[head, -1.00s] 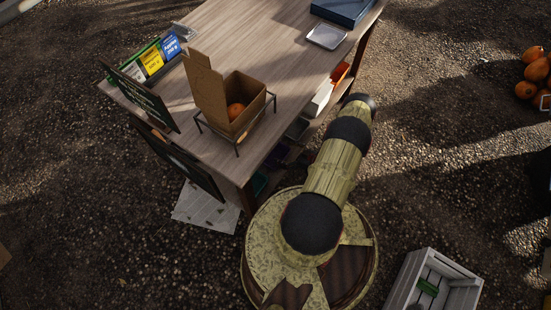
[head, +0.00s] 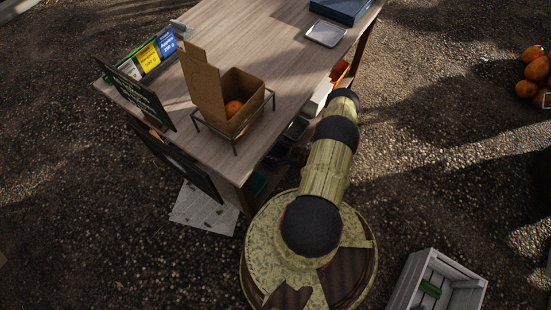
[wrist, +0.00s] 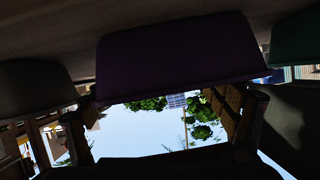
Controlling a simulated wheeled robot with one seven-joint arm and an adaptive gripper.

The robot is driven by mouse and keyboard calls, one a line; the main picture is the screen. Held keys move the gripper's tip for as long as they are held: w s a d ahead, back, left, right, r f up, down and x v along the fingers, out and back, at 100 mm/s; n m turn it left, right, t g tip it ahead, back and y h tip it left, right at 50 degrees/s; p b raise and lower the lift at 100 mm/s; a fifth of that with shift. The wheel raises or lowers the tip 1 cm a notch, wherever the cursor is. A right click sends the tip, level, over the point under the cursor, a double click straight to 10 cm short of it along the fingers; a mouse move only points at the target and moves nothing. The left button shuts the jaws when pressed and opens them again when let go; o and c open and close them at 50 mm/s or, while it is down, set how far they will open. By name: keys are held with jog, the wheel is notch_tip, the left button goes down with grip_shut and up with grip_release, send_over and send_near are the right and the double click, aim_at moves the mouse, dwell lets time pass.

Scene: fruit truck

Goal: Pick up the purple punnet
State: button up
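The purple punnet (wrist: 175,48) is dark and fills the upper middle of the wrist view, which looks upside down, with sky low in the picture. It stands on a shelf (wrist: 60,20) between a grey punnet (wrist: 35,85) and a green punnet (wrist: 293,38). My gripper (wrist: 167,103) is open, its two dark fingers towards either side of the purple punnet's wider rim. Whether they touch it I cannot tell. In the head view my arm reaches to the table's right side, and my gripper is hidden there.
The wooden table (head: 235,40) holds a cardboard box (head: 207,85) with an orange fruit, on a wire stand, and a metal tray (head: 326,33). Its edge overhangs the shelf. A white crate (head: 407,280) stands on the gravel at the lower right.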

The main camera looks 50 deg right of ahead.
jog(key=c, duration=2.1)
jog(key=shift+a+f, duration=0.1)
jog(key=shift+a, duration=0.05)
grip_shut()
